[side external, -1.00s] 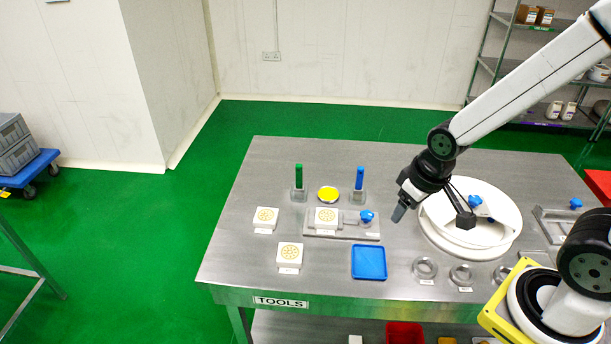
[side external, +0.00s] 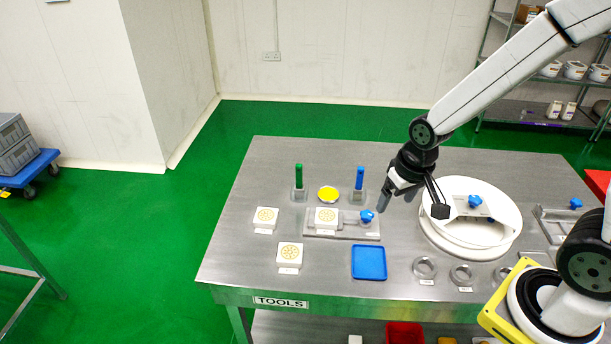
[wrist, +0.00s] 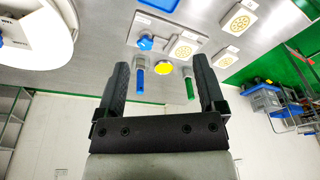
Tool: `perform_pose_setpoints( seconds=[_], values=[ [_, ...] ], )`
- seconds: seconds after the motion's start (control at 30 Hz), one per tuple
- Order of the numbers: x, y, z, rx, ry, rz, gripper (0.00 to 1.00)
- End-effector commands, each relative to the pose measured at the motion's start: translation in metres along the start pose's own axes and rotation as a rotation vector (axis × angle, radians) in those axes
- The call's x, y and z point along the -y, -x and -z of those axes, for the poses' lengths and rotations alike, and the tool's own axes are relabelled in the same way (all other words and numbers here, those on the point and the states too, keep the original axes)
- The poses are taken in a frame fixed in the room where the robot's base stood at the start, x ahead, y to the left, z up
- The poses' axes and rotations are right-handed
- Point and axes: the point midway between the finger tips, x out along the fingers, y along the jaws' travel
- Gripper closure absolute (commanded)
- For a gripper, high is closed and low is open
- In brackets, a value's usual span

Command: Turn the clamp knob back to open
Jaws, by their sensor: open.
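A blue knob (side external: 367,215) sits at the right end of a grey clamp fixture (side external: 342,235) that holds a white block with a yellow pattern (side external: 326,217). The knob also shows in the wrist view (wrist: 146,43), ahead of the fingertips. My gripper (side external: 396,199) is open and empty, tilted above the table to the right of this knob and apart from it. In the wrist view its two dark fingers (wrist: 160,65) stand wide apart. Another blue knob (side external: 475,202) is on the round white machine part, and a third (side external: 576,203) is on a fixture at the right.
A blue upright tool (side external: 360,178), a green one (side external: 298,176) and a yellow disc (side external: 328,193) stand behind the fixture. A blue tray (side external: 369,262) lies in front. The large round white part (side external: 455,240) is close to my gripper's right. Grey rings (side external: 425,267) lie near the front edge.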

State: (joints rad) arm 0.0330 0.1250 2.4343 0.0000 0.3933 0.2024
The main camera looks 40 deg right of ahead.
Motion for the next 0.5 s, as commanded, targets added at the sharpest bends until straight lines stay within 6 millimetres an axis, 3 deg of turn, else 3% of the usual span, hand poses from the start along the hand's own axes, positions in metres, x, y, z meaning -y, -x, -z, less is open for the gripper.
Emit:
perform_pose_setpoints(
  seconds=[0.5],
  values=[
    [-0.027,-0.071,0.085,0.115,-0.741,-0.081,0.11]
  ],
)
